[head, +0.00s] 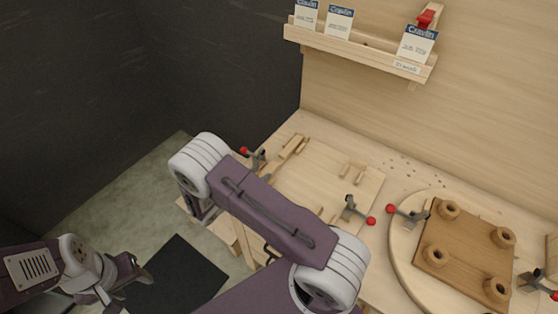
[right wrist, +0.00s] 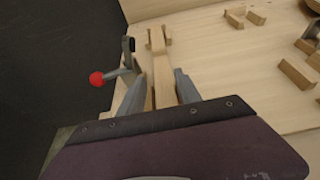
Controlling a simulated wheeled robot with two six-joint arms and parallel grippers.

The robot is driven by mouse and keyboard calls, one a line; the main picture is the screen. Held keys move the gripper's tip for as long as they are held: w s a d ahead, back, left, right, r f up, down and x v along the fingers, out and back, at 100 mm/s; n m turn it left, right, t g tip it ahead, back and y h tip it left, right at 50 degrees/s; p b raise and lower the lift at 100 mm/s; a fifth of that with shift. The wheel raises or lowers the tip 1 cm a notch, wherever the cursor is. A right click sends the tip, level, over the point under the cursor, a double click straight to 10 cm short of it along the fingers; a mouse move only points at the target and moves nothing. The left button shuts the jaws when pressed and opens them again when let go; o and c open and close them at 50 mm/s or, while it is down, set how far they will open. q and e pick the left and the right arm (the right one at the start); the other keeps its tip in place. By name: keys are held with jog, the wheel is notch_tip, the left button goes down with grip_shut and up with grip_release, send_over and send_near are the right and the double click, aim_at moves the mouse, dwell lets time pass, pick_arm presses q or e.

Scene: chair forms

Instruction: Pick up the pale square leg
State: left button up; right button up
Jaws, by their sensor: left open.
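The pale square leg (right wrist: 163,78) lies on the pale work board, its far end between small wooden blocks. In the head view the leg (head: 286,152) shows only in part, behind my right arm. My right gripper (right wrist: 158,74) is open over the leg, with one finger on each side of it and a gap showing. In the head view this gripper is mostly hidden by its own arm. My left gripper (head: 141,273) is open and empty at the lower left, away from the bench.
A red-knobbed clamp (right wrist: 112,74) stands just left of the leg. Other clamps (head: 356,210) stand on the bench. A brown seat panel with round sockets (head: 465,255) lies on a round turntable (head: 401,265) at right. A card shelf (head: 360,52) is on the back wall.

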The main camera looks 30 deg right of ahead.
aim_at(268, 170)
jog(key=shift+w+d+f+p, duration=0.1)
jog(key=shift+d+f+p, duration=0.2)
jog(key=shift+d, duration=0.3)
jog(key=shift+d+f+p, duration=0.3)
jog(key=shift+d, duration=0.3)
jog(key=shift+x, duration=1.15)
jog(key=shift+w+a+f, duration=0.1)
jog(key=shift+w+f, duration=0.1)
jog(key=shift+w, duration=0.1)
jog(key=shift+s, duration=0.15)
jog(key=shift+c, duration=1.2)
jog(key=shift+a+r, duration=0.1)
jog(key=c, duration=0.5)
grip_shut()
